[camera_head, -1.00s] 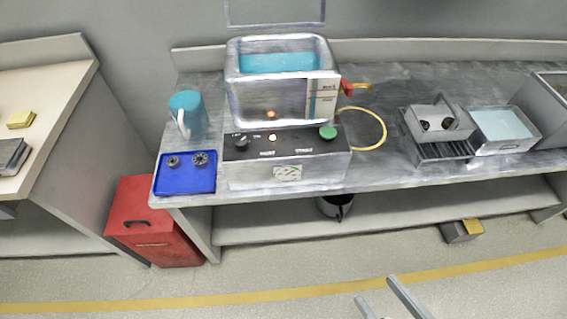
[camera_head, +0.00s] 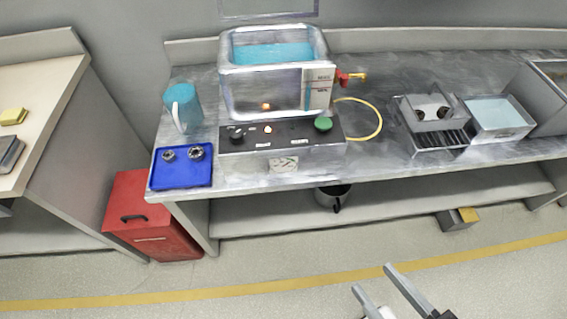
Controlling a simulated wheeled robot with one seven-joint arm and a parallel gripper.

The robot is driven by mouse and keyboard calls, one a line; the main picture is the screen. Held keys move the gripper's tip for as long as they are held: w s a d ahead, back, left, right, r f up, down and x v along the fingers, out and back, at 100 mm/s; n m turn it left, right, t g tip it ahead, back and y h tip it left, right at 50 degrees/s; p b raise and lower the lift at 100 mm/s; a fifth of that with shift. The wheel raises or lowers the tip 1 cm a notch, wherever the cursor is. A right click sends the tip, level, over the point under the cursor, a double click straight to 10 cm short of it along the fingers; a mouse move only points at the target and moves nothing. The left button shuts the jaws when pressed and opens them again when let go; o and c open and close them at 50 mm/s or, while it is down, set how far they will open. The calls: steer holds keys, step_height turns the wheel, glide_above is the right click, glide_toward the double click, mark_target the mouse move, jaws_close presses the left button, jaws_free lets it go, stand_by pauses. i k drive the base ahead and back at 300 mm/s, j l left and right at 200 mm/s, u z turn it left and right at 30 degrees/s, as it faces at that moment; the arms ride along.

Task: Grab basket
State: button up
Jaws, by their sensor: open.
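A small grey metal basket (camera_head: 408,111) with two dark round parts in it sits on a slatted rack (camera_head: 441,142) on the right half of the grey bench. My gripper (camera_head: 372,279) shows at the bottom edge, right of the middle. Its two grey fingers are apart with nothing between them. It is over the floor in front of the bench, well away from the basket. The rest of my arm is out of the frame.
On the bench (camera_head: 375,172) stand a tank of blue liquid (camera_head: 245,100), a blue jug (camera_head: 185,108), a blue tray (camera_head: 180,177) with small parts, and a water tray (camera_head: 494,116). A yellow hose (camera_head: 380,125) loops beside the tank. A red bin (camera_head: 155,215) stands below left.

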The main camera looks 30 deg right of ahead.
mark_target(430, 102)
steer(key=i+j, duration=0.1)
steer(key=i, duration=0.2)
steer(key=i+z, duration=0.1)
steer(key=z, duration=1.75)
